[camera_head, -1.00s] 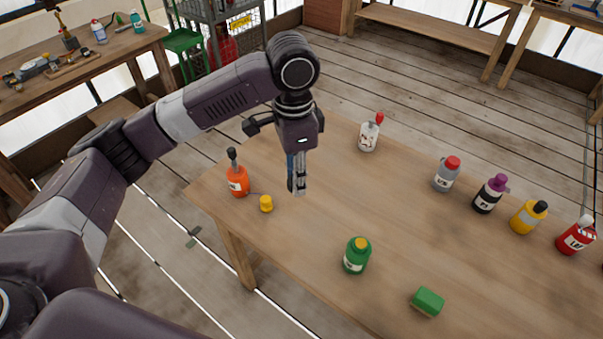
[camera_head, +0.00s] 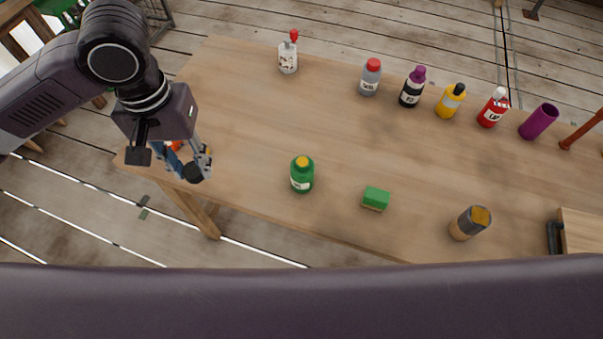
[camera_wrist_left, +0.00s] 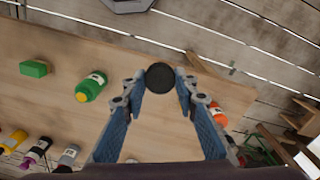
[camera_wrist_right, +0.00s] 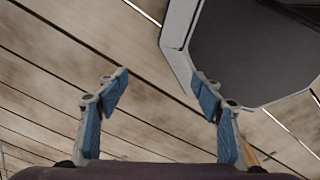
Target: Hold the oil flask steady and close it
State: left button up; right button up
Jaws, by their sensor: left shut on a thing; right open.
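My left gripper (camera_head: 198,165) is over the table's left end, shut on a black round piece (camera_wrist_left: 160,77) between its fingertips. It shows as a dark lump in the head view (camera_head: 193,172). An orange bottle (camera_wrist_left: 218,115) stands beside it, partly hidden by a finger; in the head view the gripper hides most of it. I cannot tell which bottle is the oil flask. A green bottle (camera_head: 302,175) with a yellow top stands upright, apart from the gripper. My right gripper (camera_wrist_right: 162,82) is open and empty above the floor, outside the head view.
A green block (camera_head: 375,198) and a dark cylinder (camera_head: 468,223) are near the front edge. A white bottle (camera_head: 288,57), several other bottles and a purple tube (camera_head: 539,121) line the back. The table (camera_head: 235,130) is clear around its left middle.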

aim_at(303, 168)
jog(key=z, duration=0.7)
jog(key=j+z, duration=0.3)
jog(key=j, duration=0.15)
jog(key=k+j+z, duration=0.1)
jog(key=j+z, duration=0.2)
jog(key=j, duration=0.15)
jog(key=k+j+z, duration=0.25)
jog(key=j, duration=0.15)
jog(key=j+z, duration=0.3)
jog(key=j, duration=0.15)
jog(key=k+j, duration=0.25)
jog(key=j, duration=0.15)
